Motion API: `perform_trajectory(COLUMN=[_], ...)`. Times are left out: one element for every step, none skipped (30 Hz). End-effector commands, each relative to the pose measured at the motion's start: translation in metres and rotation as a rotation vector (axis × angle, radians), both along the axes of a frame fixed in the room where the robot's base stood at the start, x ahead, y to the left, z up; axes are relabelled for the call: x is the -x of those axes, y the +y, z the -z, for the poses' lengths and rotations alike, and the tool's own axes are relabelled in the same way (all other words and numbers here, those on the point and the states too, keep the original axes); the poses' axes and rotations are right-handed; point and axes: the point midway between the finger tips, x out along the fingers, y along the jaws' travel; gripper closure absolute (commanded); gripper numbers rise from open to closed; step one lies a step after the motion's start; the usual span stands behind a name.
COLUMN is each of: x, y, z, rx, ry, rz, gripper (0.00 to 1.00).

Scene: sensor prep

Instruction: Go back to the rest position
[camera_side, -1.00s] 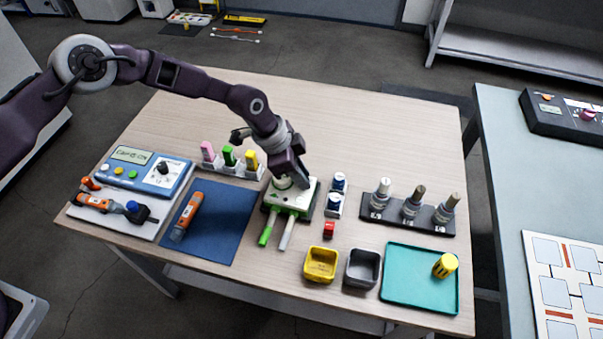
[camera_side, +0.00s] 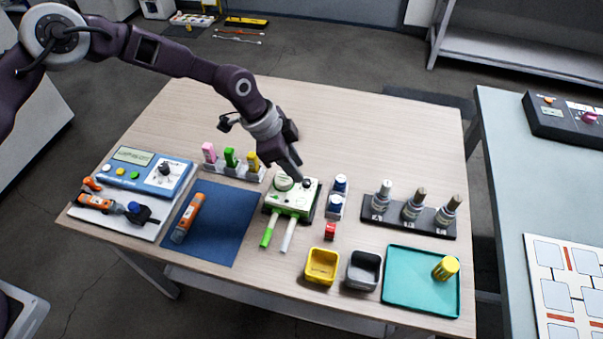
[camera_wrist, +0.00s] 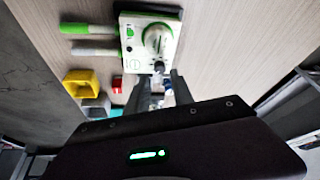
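My gripper (camera_side: 294,166) is above the back of the white and green device (camera_side: 292,204) in the side view, apart from it. In the wrist view the two fingers of my gripper (camera_wrist: 160,88) stand apart with a gap between them, and nothing is held. The device, with its round dial, also shows in the wrist view (camera_wrist: 138,55). Its green-handled and white-handled probes point toward the table's front edge.
The table's back is clear.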

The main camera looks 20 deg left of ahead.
Motion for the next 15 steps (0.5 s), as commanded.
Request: perform_trajectory(x=[0.001,0.002,0.002,0.003,0.003,0.004,0.004,0.004,0.004,0.004,0.004,0.004,0.004,0.004,0.004], y=[0.003,0.004,0.006,0.007,0.008,0.008,0.008,0.008,0.008,0.008,0.008,0.008,0.008,0.008,0.008], z=[-0.009,-0.013,-0.017,-0.019,-0.02,-0.021,-0.022,-0.022,-0.022,-0.022,-0.022,-0.022,-0.022,-0.022,-0.022], rx=[0.001,0.001,0.001,0.001,0.001,0.0,0.0,0.0,0.0,0.0,0.0,0.0,0.0,0.0,0.0], ry=[-0.001,0.0,0.0,0.0,0.001,0.001,0.001,0.001,0.001,0.001,0.001,0.001,0.001,0.001,0.001], rz=[0.0,0.0,0.0,-0.001,-0.001,-0.001,-0.001,0.0,0.0,0.0,0.0,0.0,0.0,0.0,0.0], gripper=[0.72,0.72,0.72,0.72,0.72,0.72,0.72,0.72,0.72,0.72,0.72,0.72,0.72,0.72,0.72])
